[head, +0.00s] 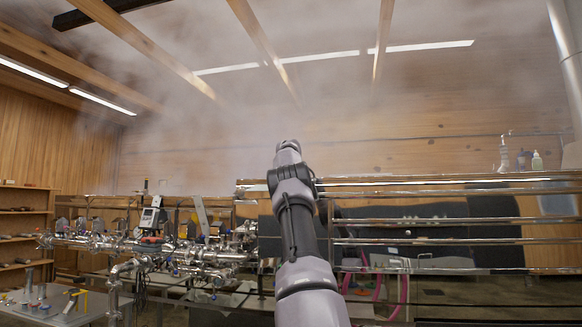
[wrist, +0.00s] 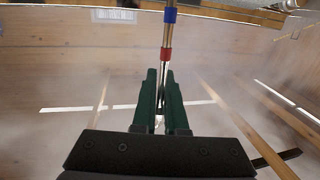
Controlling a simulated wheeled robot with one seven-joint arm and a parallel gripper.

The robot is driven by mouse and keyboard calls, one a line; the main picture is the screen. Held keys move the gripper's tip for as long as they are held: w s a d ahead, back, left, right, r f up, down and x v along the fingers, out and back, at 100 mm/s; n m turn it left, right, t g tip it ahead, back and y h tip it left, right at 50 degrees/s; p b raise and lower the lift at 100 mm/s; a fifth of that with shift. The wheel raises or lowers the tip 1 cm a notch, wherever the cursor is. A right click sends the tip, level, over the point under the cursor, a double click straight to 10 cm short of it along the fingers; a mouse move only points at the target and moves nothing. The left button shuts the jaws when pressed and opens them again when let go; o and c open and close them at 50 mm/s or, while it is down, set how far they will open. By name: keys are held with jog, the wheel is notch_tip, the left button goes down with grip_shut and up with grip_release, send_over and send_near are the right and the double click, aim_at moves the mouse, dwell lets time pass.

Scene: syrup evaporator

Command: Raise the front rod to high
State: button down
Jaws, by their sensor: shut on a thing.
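The front rod (wrist: 168,35) is a thin metal rod, seen in the wrist view. It has a blue band (wrist: 170,15) near the top edge of that view and a red band (wrist: 166,54) just beyond my fingertips. My gripper (wrist: 161,74) has green fingers, shut on the rod on either side of it, close to the red band. In the head view my raised arm stands in front of the evaporator (head: 420,222), and the rod and fingertips cannot be made out there. Which mark the rod stands at cannot be told.
Steam blurs the room above the evaporator. Metal pipework and valves (head: 185,250) stand to the left. A table with tools (head: 60,305) is at the lower left, shelves (head: 22,225) behind it. Small bottles (head: 537,160) stand at the right. Ceiling beams (head: 150,45) cross overhead.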

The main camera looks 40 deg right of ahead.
jog(key=shift+s+r, duration=0.1)
jog(key=shift+r, duration=0.3)
jog(key=shift+a, duration=0.1)
jog(key=c, duration=1)
grip_release()
jog(key=shift+f, duration=0.1)
jog(key=v, duration=1)
jog(key=shift+s+a, duration=0.2)
jog(key=shift+s, duration=0.05)
